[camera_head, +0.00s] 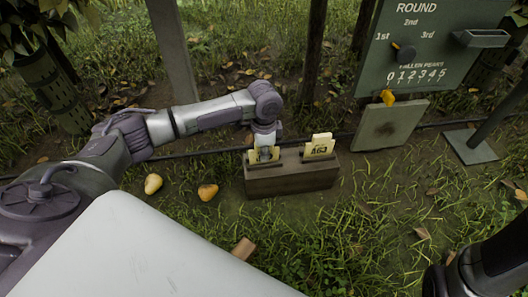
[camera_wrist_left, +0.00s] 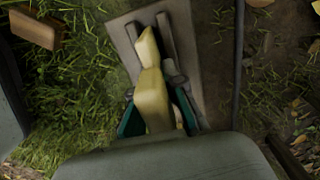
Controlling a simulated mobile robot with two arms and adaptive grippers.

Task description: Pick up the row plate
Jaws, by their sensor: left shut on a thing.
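A brown wooden holder (camera_head: 290,185) stands on the ground and has pale yellow plates in its top. The left plate (camera_head: 255,157) is at my left gripper (camera_head: 265,150), which is shut on it from above; the plate still sits at the holder. More plates (camera_head: 319,148) with dark print stand in its right part. In the left wrist view the held plate (camera_wrist_left: 153,103) is between my teal-sided fingers (camera_wrist_left: 158,112), with another yellow plate (camera_wrist_left: 147,48) beyond it. The fingers partly hide the holder (camera_wrist_left: 126,40). My right gripper is not seen.
Two pears (camera_head: 153,184) (camera_head: 207,192) lie left of the holder. Posts stand behind.

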